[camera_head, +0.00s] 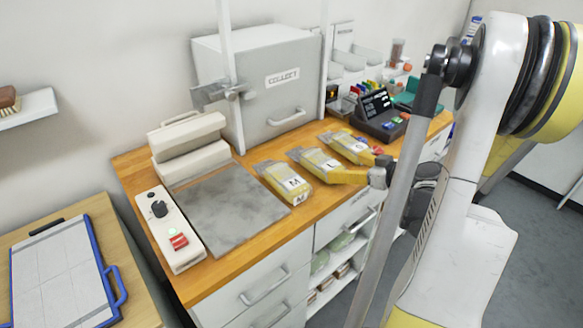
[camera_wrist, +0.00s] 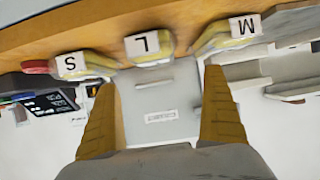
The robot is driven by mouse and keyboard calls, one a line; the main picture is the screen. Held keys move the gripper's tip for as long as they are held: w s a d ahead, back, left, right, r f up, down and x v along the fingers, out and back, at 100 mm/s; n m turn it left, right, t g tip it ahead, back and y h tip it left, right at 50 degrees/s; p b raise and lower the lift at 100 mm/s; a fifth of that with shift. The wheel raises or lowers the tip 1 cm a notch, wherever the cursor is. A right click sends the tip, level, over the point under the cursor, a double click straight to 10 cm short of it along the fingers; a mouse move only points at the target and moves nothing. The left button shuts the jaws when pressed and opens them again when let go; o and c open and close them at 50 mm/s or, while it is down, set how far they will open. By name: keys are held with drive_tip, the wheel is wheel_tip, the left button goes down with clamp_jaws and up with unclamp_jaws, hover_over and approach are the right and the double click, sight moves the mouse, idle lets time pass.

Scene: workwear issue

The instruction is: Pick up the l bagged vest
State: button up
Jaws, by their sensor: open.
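The L bagged vest (camera_head: 313,160) is a clear bag of yellow cloth with a white label. It lies on the wooden counter between the M bagged vest (camera_head: 277,177) and the S bagged vest (camera_head: 347,143). In the upside-down wrist view, the L bag (camera_wrist: 151,58) is at top centre, with the S bag (camera_wrist: 92,63) left and the M bag (camera_wrist: 227,39) right. My gripper (camera_wrist: 161,80) is open and empty, its two yellow-brown fingers wide apart, facing the L bag. In the head view, my gripper (camera_head: 345,176) is at the counter's front edge, close to the L bag; contact is unclear.
A grey COLLECT box (camera_head: 262,105) stands behind the bags. A grey plate (camera_head: 225,205) and a white control box (camera_head: 168,230) lie left. A dark label device (camera_head: 378,115) stands right of the S bag. Drawers with handles (camera_head: 265,288) are below the counter.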

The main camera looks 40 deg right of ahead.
sight(325, 161)
drive_tip(key=shift+d+f, duration=0.15)
drive_tip(key=shift+f, duration=0.15)
drive_tip(key=b+x, duration=0.1)
drive_tip(key=x, duration=0.3)
drive_tip(key=shift+w+d, duration=0.2)
drive_tip(key=b+x, duration=0.3)
drive_tip(key=x, duration=0.3)
drive_tip(key=shift+d, duration=0.1)
drive_tip(key=shift+r, duration=0.1)
drive_tip(key=c, duration=1.4)
